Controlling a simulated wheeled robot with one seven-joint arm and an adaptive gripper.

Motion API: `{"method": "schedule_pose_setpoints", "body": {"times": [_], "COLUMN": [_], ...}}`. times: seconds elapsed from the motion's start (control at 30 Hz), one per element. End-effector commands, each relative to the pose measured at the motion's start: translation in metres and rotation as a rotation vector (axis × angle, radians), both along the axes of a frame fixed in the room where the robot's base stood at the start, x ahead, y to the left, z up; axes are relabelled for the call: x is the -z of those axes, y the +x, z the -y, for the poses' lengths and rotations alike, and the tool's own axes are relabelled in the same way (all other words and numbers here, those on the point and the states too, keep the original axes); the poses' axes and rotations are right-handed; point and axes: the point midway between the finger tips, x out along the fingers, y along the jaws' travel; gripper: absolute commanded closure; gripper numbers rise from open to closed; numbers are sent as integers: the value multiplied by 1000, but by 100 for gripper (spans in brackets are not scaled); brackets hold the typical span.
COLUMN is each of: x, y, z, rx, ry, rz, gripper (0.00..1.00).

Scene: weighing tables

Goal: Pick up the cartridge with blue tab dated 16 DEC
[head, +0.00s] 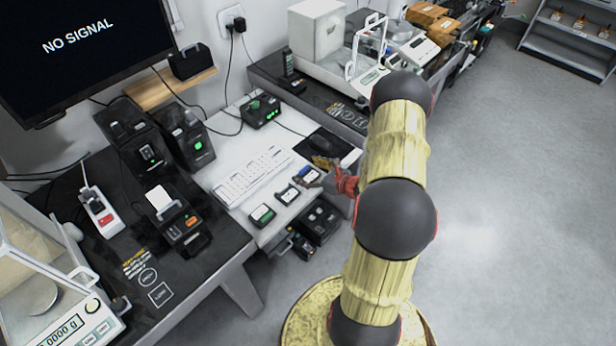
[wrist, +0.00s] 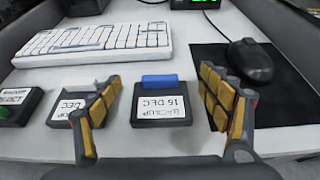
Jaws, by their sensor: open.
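The cartridge with the blue tab (wrist: 162,108) is dark, with a white label reading BACKUP 16 DEC upside down in the wrist view. It lies flat on the white desk, and it also shows in the head view (head: 309,175). My gripper (wrist: 160,82) is open, with one yellow-padded finger on each side of this cartridge in the picture. The fingers look apart from it, and their height above the desk is hard to tell. The gripper also shows in the head view (head: 326,173), beside the cartridge and partly hidden by my arm.
A second cartridge (wrist: 62,108) lies to the left, partly behind the left finger. A green-tabbed cartridge (wrist: 18,105) lies farther left. A keyboard (wrist: 95,42) is behind them. A mouse (wrist: 250,60) sits on a black mat (wrist: 285,105) at right. The cartridges lie near the desk edge.

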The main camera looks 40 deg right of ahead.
Motion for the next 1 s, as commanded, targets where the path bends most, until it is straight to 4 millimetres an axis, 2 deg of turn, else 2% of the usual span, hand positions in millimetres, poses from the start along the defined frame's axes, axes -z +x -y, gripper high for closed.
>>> {"method": "schedule_pose_setpoints", "body": {"times": [0.07,0.17,1.0], "x": [0,0,0], "y": [0,0,0], "z": [0,0,0], "rx": [0,0,0], "ry": [0,0,0], "rz": [0,0,0], "gripper": [22,27,75]}}
